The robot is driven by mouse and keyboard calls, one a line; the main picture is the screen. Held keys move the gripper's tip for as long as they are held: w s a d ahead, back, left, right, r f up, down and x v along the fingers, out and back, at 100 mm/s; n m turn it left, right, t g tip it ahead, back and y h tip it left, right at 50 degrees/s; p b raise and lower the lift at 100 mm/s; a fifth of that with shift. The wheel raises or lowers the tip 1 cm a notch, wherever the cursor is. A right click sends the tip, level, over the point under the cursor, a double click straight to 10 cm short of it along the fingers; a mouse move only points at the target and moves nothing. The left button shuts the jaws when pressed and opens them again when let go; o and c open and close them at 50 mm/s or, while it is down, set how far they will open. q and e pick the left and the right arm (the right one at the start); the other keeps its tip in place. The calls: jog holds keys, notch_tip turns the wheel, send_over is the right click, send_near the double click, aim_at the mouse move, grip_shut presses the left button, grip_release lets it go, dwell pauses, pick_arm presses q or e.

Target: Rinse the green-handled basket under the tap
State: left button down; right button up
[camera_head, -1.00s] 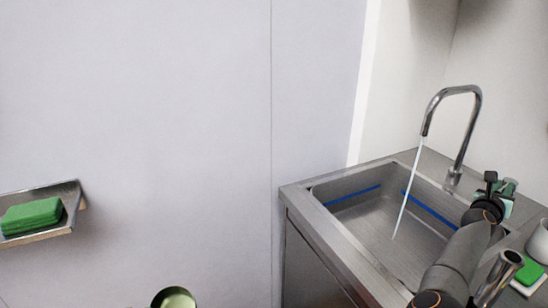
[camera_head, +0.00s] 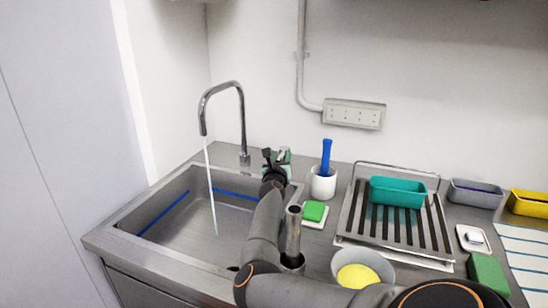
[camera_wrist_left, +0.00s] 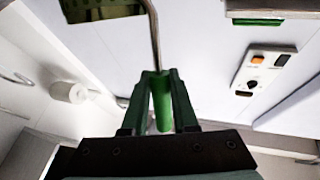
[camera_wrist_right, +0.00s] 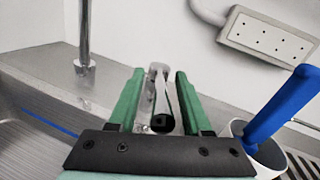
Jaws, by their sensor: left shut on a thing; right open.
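My left gripper (camera_wrist_left: 161,78) is shut on the green handle (camera_wrist_left: 163,118) of the basket. The handle's metal rod runs up to the dark, olive-looking basket (camera_wrist_left: 103,10), cut off by the top edge of the left wrist view. The left arm is outside the head view. The tap (camera_head: 240,110) stands behind the sink (camera_head: 175,215), and a stream of water (camera_head: 211,185) falls from its spout into the basin. My right gripper (camera_head: 279,157) is open beside the tap's base. In the right wrist view, a metal lever (camera_wrist_right: 160,95) shows between its fingers; contact cannot be told.
Right of the sink stand a white cup (camera_head: 323,184) with a blue-handled tool, a green sponge (camera_head: 314,211), a bowl (camera_head: 372,264) with yellow inside and a rack (camera_head: 350,225) bearing a teal tray (camera_head: 398,191). The basin looks empty.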

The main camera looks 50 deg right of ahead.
pick_arm(q)
jog(key=shift+r, duration=0.1)
pick_arm(e)
jog(key=shift+a, duration=0.1)
pick_arm(q)
jog(key=shift+r+p, duration=0.25)
jog(key=shift+p, duration=0.1)
pick_arm(e)
jog(key=shift+s+a+r, duration=0.15)
jog(key=shift+a, duration=0.1)
pick_arm(q)
notch_tip(320, 180, up, 4)
jog(key=p, duration=0.3)
jog(key=shift+f+p, duration=0.1)
jog(key=shift+p, duration=0.25)
pick_arm(e)
jog(key=v, duration=1.1)
pick_arm(q)
jog(key=shift+a, duration=0.1)
pick_arm(e)
jog(key=shift+s+a, duration=0.1)
jog(key=shift+a, duration=0.1)
